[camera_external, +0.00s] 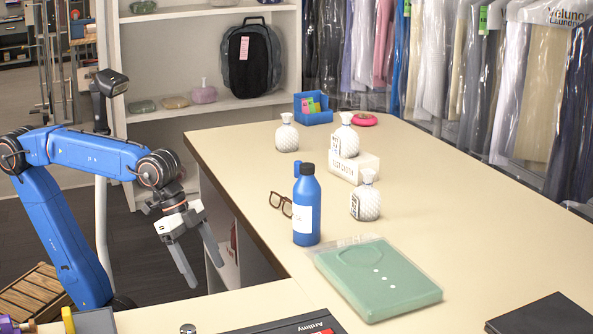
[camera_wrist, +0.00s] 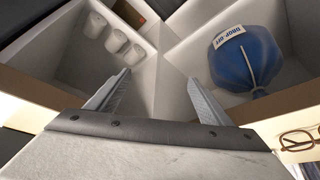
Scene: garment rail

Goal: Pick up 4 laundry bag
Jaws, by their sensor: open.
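A blue laundry bag (camera_wrist: 238,63) with a white "DROP OFF" label and a tied neck sits in a pale compartment at the right of the wrist view. It is the only laundry bag that I can make out, and I do not see it in the external view. My gripper (camera_external: 205,274) is open and points down beside the counter's left side. In the wrist view the open gripper (camera_wrist: 158,78) has nothing between its fingers. The bag is to the right of the fingers and apart from them.
The counter (camera_external: 460,200) holds a blue bottle (camera_external: 306,208), eyeglasses (camera_external: 280,204), several white patterned bottles and a green packaged garment (camera_external: 375,278). In the wrist view, white cups (camera_wrist: 113,40) stand in the left compartment. A pale divider wall separates the compartments.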

